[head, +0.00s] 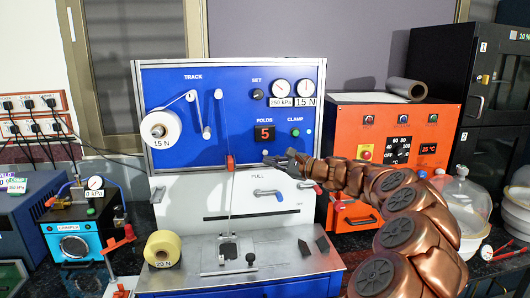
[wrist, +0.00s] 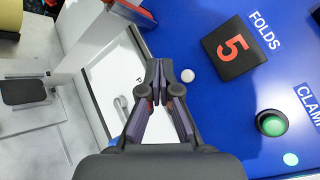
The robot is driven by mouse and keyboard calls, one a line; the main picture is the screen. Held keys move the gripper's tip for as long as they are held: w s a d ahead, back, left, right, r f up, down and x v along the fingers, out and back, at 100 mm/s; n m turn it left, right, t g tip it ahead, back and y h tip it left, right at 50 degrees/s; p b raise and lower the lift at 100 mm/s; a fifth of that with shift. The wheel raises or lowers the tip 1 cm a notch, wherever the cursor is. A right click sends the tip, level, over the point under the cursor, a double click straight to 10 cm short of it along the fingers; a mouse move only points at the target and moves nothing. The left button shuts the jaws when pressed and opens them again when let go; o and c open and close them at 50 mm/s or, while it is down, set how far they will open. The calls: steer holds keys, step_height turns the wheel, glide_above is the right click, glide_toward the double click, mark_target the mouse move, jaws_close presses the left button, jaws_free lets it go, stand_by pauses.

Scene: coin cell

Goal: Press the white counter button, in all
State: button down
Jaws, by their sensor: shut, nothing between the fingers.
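The white counter button (wrist: 187,75) is a small round white knob on the blue panel, below the red-digit FOLDS display (wrist: 234,46). The display reads 5, and it also shows in the head view (head: 265,133). My gripper (wrist: 160,70) is shut and empty, its fingertips together just to the left of the button in the wrist view. In the head view my gripper (head: 272,160) reaches in from the right, its tips close to the small white button (head: 265,152). I cannot tell whether the tips touch the panel.
A green CLAMP button (wrist: 272,123) sits on the same panel, with a small pale light below it. A red clip (head: 230,163) hangs on the wire left of my gripper. A blue-handled lever (head: 268,193) is below on the white front. An orange heater (head: 395,140) stands at right.

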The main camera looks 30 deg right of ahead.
mark_target(265, 153)
steer(key=shift+w+d+p, duration=0.25)
steer(key=shift+w, duration=0.35)
steer(key=shift+w+d+p, duration=0.2)
steer(key=shift+w+d, duration=0.1)
steer(key=shift+w, duration=0.35)
steer(key=shift+w+d+p, duration=0.25)
steer(key=shift+w, duration=0.35)
steer(key=shift+w, duration=0.1)
steer(key=shift+w+d, duration=0.15)
steer(key=shift+w, duration=0.1)
steer(key=shift+w+d+p, duration=0.2)
steer(key=shift+w+p, duration=0.25)
stand_by(1.1)
steer(key=shift+s, duration=0.1)
steer(key=shift+s+a+b, duration=0.35)
steer(key=shift+s+b, duration=0.05)
steer(key=shift+s, duration=0.3)
steer(key=shift+s, duration=0.1)
